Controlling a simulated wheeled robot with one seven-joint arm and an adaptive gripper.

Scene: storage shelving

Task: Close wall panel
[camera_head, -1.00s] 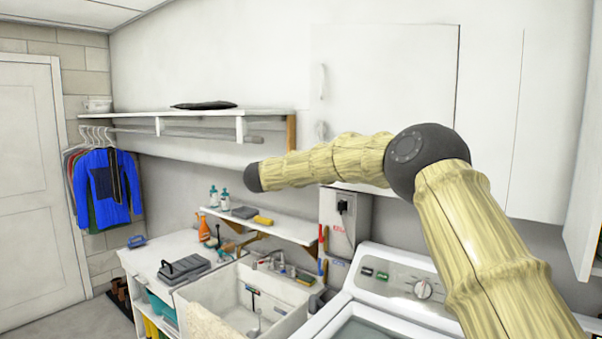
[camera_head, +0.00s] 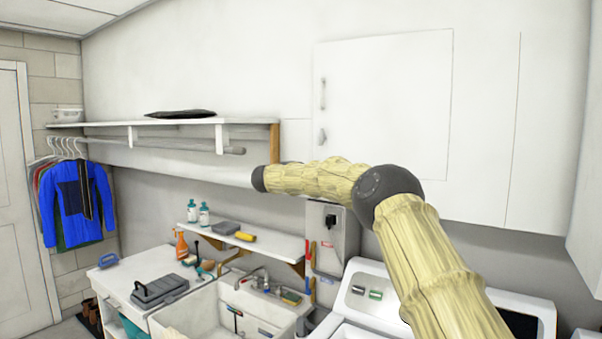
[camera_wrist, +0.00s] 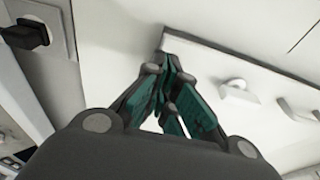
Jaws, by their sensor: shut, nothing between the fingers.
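The wall panel (camera_head: 385,105) is a white rectangular door in the white wall at upper right in the head view. Its handle (camera_head: 322,93) and a latch (camera_head: 322,136) are near its left edge. The panel looks flush or nearly flush; I cannot tell whether a small gap remains. In the wrist view, a white knob-like latch (camera_wrist: 238,85) and a handle (camera_wrist: 298,110) show right of my gripper (camera_wrist: 170,65). The green-padded fingers are shut and empty, close to the white surface. Contact cannot be told. The head view does not show my gripper.
A shelf (camera_head: 240,237) with bottles and a sink (camera_head: 205,312) are below to the left. A grey box (camera_head: 331,232) with a plug hangs under the cabinets. A white washer (camera_head: 375,290) stands at lower right. An upper shelf (camera_head: 180,121) with a clothes rail is at left.

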